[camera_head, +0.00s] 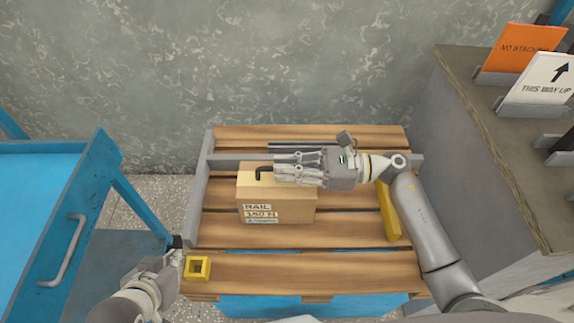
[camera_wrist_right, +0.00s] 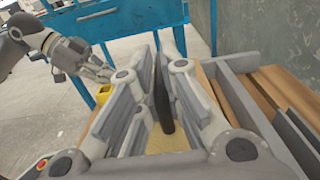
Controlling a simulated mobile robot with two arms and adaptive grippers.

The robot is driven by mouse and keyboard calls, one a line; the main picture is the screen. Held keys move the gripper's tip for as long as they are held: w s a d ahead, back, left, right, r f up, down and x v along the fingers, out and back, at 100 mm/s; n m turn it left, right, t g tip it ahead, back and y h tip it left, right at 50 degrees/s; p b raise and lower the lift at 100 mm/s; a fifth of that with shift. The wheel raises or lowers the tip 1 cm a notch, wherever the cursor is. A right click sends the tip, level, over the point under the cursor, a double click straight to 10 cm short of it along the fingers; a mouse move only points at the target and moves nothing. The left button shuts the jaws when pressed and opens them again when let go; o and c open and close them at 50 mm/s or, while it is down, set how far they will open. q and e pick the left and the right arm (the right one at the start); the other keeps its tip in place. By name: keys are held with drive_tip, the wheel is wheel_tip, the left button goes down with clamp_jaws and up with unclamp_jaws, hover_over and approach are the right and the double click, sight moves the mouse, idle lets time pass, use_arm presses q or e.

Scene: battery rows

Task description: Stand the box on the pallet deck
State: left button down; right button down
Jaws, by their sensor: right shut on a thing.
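The cardboard box (camera_head: 275,207), with a RAIL label on its front face, is upright at the wooden pallet deck (camera_head: 340,262). I cannot tell whether its underside touches the boards. My right gripper (camera_head: 280,172) lies across the top of the box from the right. It is shut on the black handle (camera_wrist_right: 163,100) on the box, which shows between the fingers in the right wrist view. The box top (camera_wrist_right: 178,140) is below them. My left gripper (camera_head: 178,250) is at the pallet's front left corner, apart from the box; its finger gap is unclear.
Grey rails (camera_head: 198,205) edge the deck at the left and behind the box. A yellow square piece (camera_head: 197,268) sits by my left gripper. A yellow bar (camera_head: 389,213) lies right of the box. A blue cart (camera_head: 60,200) stands left, a counter with signs (camera_head: 520,50) right.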

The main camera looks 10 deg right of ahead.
use_arm(q)
drive_tip(key=shift+w, duration=0.1)
use_arm(e)
drive_tip(key=shift+r, duration=0.2)
drive_tip(key=c, duration=1.9)
unclamp_jaws()
drive_tip(key=shift+f, duration=0.25)
use_arm(q)
drive_tip(key=shift+w+d+r, duration=0.15)
drive_tip(key=shift+w+r, duration=0.1)
use_arm(e)
drive_tip(key=o, duration=0.3)
use_arm(q)
drive_tip(key=shift+s, duration=0.1)
use_arm(e)
drive_tip(key=shift+o, duration=0.2)
drive_tip(key=shift+r, duration=0.1)
